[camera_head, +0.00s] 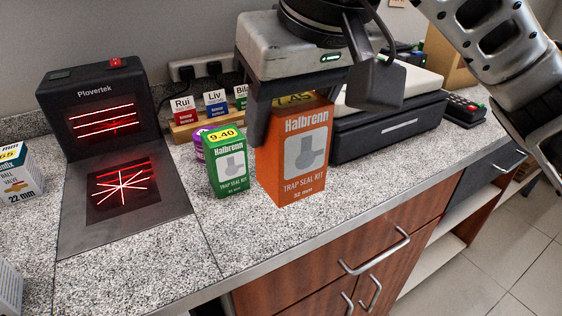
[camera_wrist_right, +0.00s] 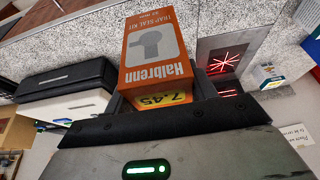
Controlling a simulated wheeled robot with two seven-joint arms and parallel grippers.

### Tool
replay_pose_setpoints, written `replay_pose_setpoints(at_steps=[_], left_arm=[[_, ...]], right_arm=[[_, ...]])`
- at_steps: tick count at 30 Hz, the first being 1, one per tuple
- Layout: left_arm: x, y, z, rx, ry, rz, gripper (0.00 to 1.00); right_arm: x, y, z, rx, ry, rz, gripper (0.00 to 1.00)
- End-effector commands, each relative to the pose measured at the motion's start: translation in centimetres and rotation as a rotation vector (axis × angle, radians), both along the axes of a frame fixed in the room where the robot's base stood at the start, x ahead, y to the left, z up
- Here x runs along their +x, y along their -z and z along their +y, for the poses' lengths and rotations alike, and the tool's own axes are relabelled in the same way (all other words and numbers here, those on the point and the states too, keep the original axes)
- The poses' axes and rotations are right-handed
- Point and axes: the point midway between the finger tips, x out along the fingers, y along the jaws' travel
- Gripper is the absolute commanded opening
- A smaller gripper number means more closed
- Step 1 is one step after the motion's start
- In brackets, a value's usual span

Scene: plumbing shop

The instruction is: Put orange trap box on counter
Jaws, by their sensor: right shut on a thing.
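The orange Halbrenn trap seal kit box (camera_head: 298,155) is upright below my right gripper (camera_head: 296,108), whose fingers are shut on its upper part. The box also shows in the right wrist view (camera_wrist_right: 155,48), with its yellow price label near the gripper. It is over the speckled counter (camera_head: 225,215), near the front edge. I cannot tell whether its base touches the surface. My left gripper is out of view.
A green Halbrenn box (camera_head: 228,163) and a purple item (camera_head: 199,142) stand left of the orange box. A black scanner (camera_head: 110,115) with red lines is further left. A cash drawer unit (camera_head: 390,124) stands behind right. Bare counter lies in front of the green box.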

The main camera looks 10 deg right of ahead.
Motion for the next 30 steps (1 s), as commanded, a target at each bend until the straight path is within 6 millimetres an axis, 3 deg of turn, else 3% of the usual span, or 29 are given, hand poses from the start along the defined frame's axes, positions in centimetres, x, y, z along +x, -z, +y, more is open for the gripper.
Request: replay_pose_setpoints(at_steps=[9,15,23,30], left_arm=[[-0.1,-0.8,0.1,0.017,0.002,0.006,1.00],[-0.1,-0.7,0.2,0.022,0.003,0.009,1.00],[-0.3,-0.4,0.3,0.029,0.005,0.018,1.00],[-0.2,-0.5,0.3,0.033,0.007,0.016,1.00]], right_arm=[[6.5,3.3,-4.4,0.001,0.011,0.008,0.28],[9.0,7.0,-5.9,0.001,0.007,0.006,0.28],[10.4,8.9,-6.8,0.000,0.006,0.003,0.28],[10.7,12.1,-7.0,0.000,0.003,0.002,0.28]])
